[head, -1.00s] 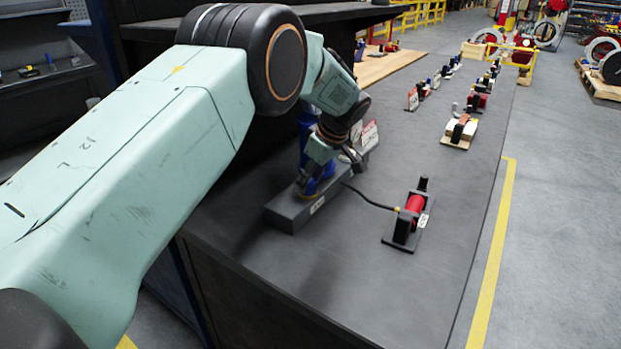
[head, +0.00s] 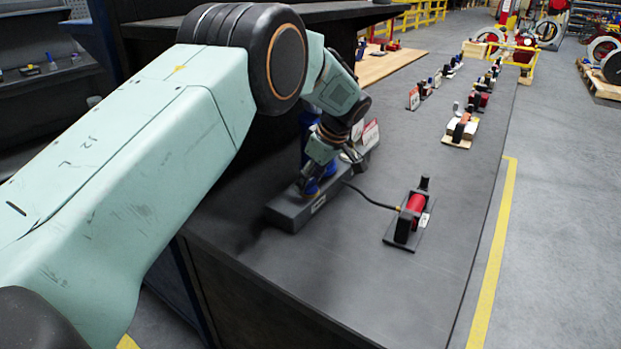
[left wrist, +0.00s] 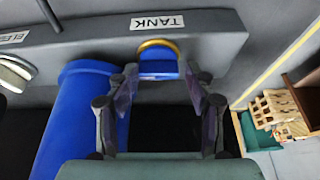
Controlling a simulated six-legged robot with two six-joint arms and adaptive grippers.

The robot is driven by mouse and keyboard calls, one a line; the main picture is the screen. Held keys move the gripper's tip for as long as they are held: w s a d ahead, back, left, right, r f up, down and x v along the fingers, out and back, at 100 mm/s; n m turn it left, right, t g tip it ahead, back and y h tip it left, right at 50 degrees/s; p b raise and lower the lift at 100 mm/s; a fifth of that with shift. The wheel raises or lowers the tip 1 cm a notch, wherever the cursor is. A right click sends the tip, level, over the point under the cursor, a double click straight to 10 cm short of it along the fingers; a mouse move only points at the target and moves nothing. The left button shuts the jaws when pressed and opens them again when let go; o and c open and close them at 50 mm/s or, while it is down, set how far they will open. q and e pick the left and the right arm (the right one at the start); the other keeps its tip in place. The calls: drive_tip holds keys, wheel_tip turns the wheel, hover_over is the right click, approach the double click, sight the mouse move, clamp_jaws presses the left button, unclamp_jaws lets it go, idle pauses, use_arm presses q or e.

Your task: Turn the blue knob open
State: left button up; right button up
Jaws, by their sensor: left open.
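The blue knob (left wrist: 158,68) shows in the left wrist view, with a yellow ring around its far edge. It sits at the face of a grey block marked TANK (left wrist: 203,50). My left gripper (left wrist: 158,92) is open, with one finger on each side of the knob in that view. I cannot tell whether the fingers touch it. In the head view, my left gripper (head: 313,186) is low over the grey block (head: 291,214), and only bits of blue show around it. The right gripper is not in view.
A large blue cylinder (left wrist: 72,120) stands close to the left finger in the wrist view. A black hose (head: 370,199) runs from the block to a red cylinder device (head: 412,214). The dark tabletop (head: 370,290) is clear in front.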

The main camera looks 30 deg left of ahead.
use_arm(q)
drive_tip(key=shift+w+d+r, duration=0.1)
drive_tip(key=shift+w+r, duration=0.1)
drive_tip(key=shift+r, duration=0.25)
drive_tip(key=shift+w+d+r, duration=0.1)
drive_tip(key=shift+w+r, duration=0.05)
drive_tip(key=shift+r, duration=0.3)
drive_tip(key=s+v, duration=0.1)
drive_tip(key=v, duration=0.5)
drive_tip(key=shift+d, duration=0.25)
